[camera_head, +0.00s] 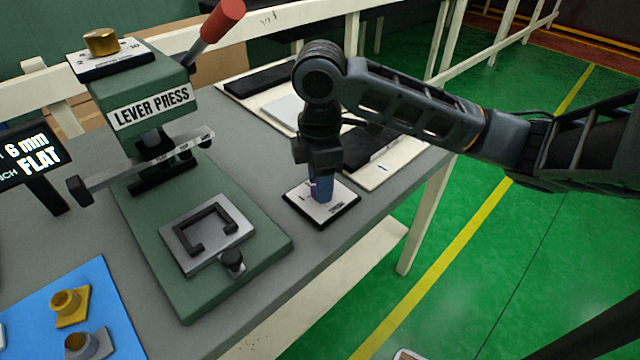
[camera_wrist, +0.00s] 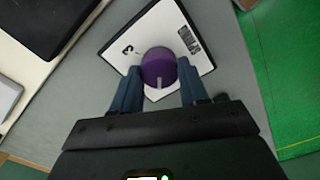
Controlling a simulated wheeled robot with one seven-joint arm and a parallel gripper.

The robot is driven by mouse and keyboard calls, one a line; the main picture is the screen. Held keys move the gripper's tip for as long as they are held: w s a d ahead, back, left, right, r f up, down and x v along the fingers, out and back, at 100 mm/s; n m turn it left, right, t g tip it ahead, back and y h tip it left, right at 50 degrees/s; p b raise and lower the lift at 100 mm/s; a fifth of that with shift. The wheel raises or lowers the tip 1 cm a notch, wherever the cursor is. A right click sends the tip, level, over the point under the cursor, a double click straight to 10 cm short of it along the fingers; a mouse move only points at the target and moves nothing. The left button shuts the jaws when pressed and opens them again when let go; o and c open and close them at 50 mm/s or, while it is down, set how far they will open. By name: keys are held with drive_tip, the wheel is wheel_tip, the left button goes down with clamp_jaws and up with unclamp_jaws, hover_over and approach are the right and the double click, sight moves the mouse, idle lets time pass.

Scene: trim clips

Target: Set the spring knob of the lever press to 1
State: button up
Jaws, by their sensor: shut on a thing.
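A purple round knob (camera_wrist: 158,66) with a pale pointer line sits on a white plate (camera_wrist: 125,42) with a dark edge. In the wrist view its line points toward the bottom, toward my gripper. A "3" is printed left of the knob and a dark word, hard to read, right of it; no "1" is legible. My gripper (camera_head: 321,186) points down over this plate (camera_head: 342,205) at the table's right side, its blue fingers shut on the knob's two sides. In the head view the fingers mostly hide the knob. The green lever press (camera_head: 150,103) stands to the left.
A brass knob (camera_head: 102,42) tops the press, with a red-handled lever (camera_head: 222,20) beside it. A display (camera_head: 30,155) reads "6 mm FLAT". A blue mat (camera_head: 95,290) holds small flanged parts. Boards with dark pads (camera_head: 275,78) lie behind my gripper.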

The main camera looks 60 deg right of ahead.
drive_tip(key=shift+n+b, duration=0.3)
drive_tip(key=shift+n, duration=0.4)
drive_tip(key=o, duration=1.1)
drive_tip(key=shift+c, duration=0.2)
drive_tip(key=shift+r, duration=0.1)
wheel_tip(320, 180, up, 8)
drive_tip(key=shift+f, duration=0.2)
drive_tip(key=shift+s, duration=0.1)
